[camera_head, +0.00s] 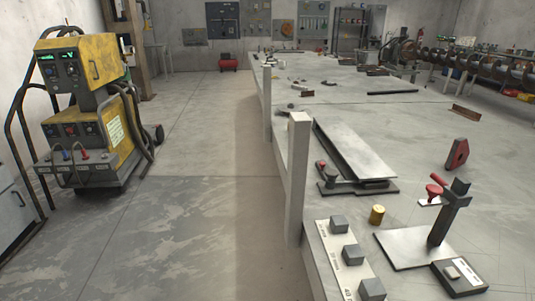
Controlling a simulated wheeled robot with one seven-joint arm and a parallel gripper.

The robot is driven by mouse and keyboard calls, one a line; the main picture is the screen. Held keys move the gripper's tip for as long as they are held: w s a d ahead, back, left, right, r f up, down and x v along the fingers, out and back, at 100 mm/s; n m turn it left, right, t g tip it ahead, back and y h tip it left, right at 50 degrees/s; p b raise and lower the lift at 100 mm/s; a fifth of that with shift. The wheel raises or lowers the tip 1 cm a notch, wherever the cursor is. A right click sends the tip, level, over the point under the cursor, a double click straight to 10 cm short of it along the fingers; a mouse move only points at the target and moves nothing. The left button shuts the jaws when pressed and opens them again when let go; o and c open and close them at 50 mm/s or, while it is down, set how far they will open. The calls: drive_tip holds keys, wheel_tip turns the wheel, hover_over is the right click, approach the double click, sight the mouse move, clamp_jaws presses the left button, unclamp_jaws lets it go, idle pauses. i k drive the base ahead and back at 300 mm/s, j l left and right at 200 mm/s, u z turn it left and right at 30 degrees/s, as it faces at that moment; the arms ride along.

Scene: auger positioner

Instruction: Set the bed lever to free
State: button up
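My gripper is not in view. No lever here is clearly marked as the bed lever, and I cannot read any free setting. A small lever with red knobs (321,166) sits at the near left end of a long grey channel-like bed (355,145) on the workbench. Its base is a dark plate (358,188). Further right, a dark upright post (449,213) stands on a flat grey plate (405,247), with a red handle (434,191) beside it. A small dark box with a pale label (460,275) lies at the plate's near right.
The long grey workbench (480,125) fills the right side. A yellow welder (85,105) stands left. The floor between is clear.

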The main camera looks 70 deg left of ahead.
sight(322, 163)
drive_tip(key=j+u, duration=0.1)
drive_tip(key=u, duration=1.4)
drive_tip(key=i+j+z, duration=0.2)
drive_tip(key=i+j, duration=0.15)
drive_tip(key=j, duration=0.25)
drive_tip(key=i+j+z, duration=0.1)
drive_tip(key=j, duration=0.25)
drive_tip(key=i+j+z, duration=0.1)
drive_tip(key=j, duration=0.25)
drive_tip(key=i+j+z, duration=0.15)
drive_tip(key=i+j, duration=0.15)
drive_tip(key=i+j+z, duration=0.1)
drive_tip(key=j, duration=0.3)
drive_tip(key=i+j+z, duration=0.15)
drive_tip(key=j, duration=0.25)
drive_tip(key=i+l, duration=0.1)
drive_tip(key=i, duration=0.25)
